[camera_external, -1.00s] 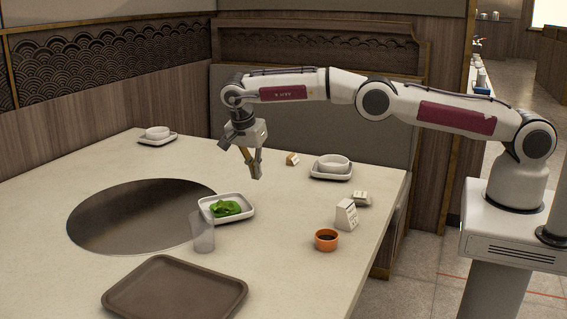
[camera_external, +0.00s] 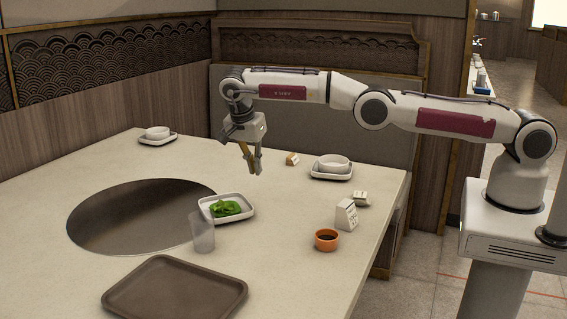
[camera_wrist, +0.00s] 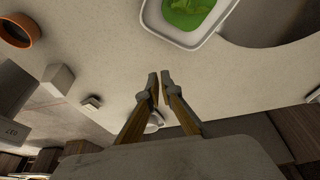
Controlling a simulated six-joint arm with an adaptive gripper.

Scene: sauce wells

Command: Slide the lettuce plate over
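The lettuce plate (camera_external: 243,217) is a white, roughly square plate with green lettuce (camera_external: 226,208) on it. It stands on the table by the right edge of the dark round inset. It also shows at the top of the wrist view (camera_wrist: 190,41), its upper part cut off. My gripper (camera_external: 254,172) hangs above the table, beyond and to the right of the plate in the external view, apart from it. In the wrist view its fingertips (camera_wrist: 160,86) are a narrow gap apart with nothing between them.
A clear cup (camera_external: 202,232) stands close in front of the plate. An orange sauce bowl (camera_external: 327,240) and a white card stand (camera_external: 346,215) are to the right. A brown tray (camera_external: 120,298) lies in front. A bowl (camera_external: 333,162) stands on a dish behind.

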